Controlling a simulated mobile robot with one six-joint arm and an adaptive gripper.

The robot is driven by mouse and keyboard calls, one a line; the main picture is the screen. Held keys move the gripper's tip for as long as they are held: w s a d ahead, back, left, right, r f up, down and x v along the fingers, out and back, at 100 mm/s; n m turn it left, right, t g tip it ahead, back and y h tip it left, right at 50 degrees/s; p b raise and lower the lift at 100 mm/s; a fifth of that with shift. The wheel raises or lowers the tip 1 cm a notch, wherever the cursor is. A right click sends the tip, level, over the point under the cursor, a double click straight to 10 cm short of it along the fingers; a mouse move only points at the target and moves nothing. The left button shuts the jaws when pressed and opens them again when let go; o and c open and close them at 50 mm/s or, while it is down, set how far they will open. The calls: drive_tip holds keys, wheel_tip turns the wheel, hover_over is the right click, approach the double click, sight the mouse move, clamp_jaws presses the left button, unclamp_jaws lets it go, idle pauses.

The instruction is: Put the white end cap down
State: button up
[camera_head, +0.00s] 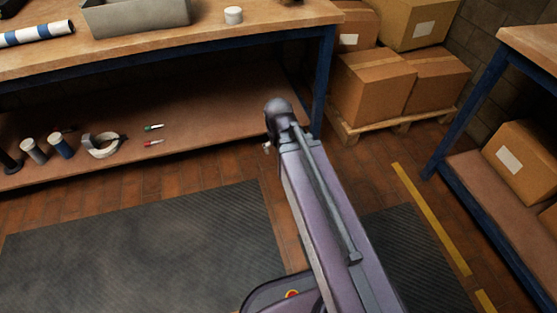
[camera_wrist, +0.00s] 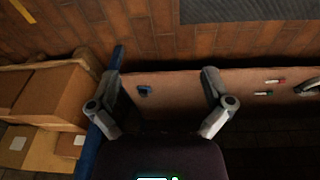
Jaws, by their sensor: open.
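A short white round piece, which looks like the white end cap (camera_head: 233,15), sits on the workbench top (camera_head: 200,45) near its right part in the head view. It stands apart from my gripper and is not visible in the wrist view. My gripper (camera_wrist: 160,92) is open and empty in the wrist view, its two fingers wide apart above the lower shelf. A small blue item (camera_wrist: 144,90) shows between the fingers, lower down on the shelf. In the head view my arm covers the middle, and the gripper itself is hidden.
A grey bin (camera_head: 135,18) and a blue-and-white striped tube (camera_head: 36,34) are on the bench top. The lower shelf (camera_head: 200,110) holds a clamp ring (camera_head: 101,146), cylinders and two markers. Cardboard boxes (camera_head: 372,88) stand on a pallet at the right. Blue bench legs (camera_head: 323,85) are obstacles.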

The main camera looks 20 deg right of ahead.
drive_tip(key=shift+n+g+y, duration=0.4)
drive_tip(key=shift+g, duration=0.5)
drive_tip(key=s, duration=0.1)
drive_tip(key=s+a, duration=0.1)
drive_tip(key=s, duration=0.2)
drive_tip(key=shift+s+a+f, duration=0.15)
drive_tip(key=shift+s+a, duration=0.05)
drive_tip(key=shift+a, duration=0.1)
